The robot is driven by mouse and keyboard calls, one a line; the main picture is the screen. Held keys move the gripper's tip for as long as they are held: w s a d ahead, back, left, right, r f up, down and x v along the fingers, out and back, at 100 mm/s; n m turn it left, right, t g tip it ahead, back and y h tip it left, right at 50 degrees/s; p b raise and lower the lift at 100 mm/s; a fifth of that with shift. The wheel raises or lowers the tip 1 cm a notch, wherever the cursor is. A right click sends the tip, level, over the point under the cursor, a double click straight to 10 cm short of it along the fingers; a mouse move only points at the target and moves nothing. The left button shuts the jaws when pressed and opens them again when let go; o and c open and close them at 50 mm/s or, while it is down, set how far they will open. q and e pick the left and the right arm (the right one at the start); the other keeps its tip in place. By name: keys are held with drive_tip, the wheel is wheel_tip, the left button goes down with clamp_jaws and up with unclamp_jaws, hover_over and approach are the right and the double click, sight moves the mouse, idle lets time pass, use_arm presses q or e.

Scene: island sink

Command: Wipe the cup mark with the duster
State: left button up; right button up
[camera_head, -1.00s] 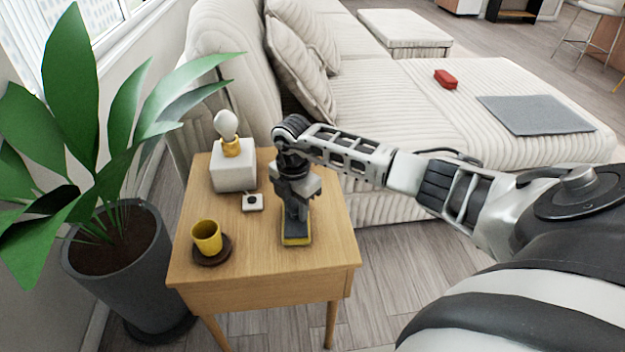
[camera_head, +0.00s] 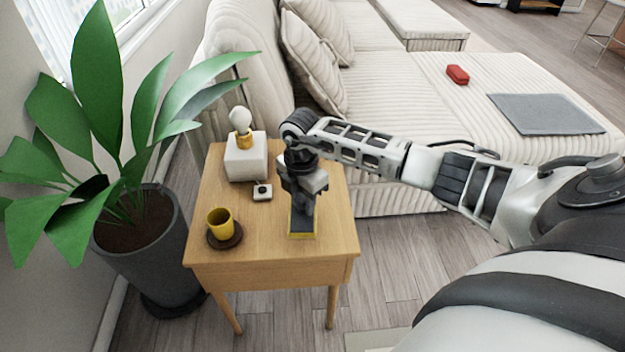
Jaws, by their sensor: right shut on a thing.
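My right gripper (camera_head: 301,204) points down over the right part of the wooden side table (camera_head: 262,247). It is shut on the duster (camera_head: 302,228), a dark block with a yellow lower edge, which is at the tabletop near the front right. I cannot tell whether the duster presses on the wood. No cup mark shows; the duster and gripper hide part of the tabletop. A yellow cup (camera_head: 220,223) stands upright on a dark round coaster (camera_head: 237,238) at the front left of the table. My left gripper is not in view.
A lamp with a white cube base (camera_head: 246,158) and a small white device (camera_head: 262,191) stand left of the gripper. A potted plant (camera_head: 150,250) stands left of the table. The sofa (camera_head: 400,110) is behind, holding a red object (camera_head: 457,74) and grey mat (camera_head: 545,114).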

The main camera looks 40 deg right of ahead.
drive_tip(key=shift+r+p, duration=1.2)
drive_tip(key=shift+r, duration=0.5)
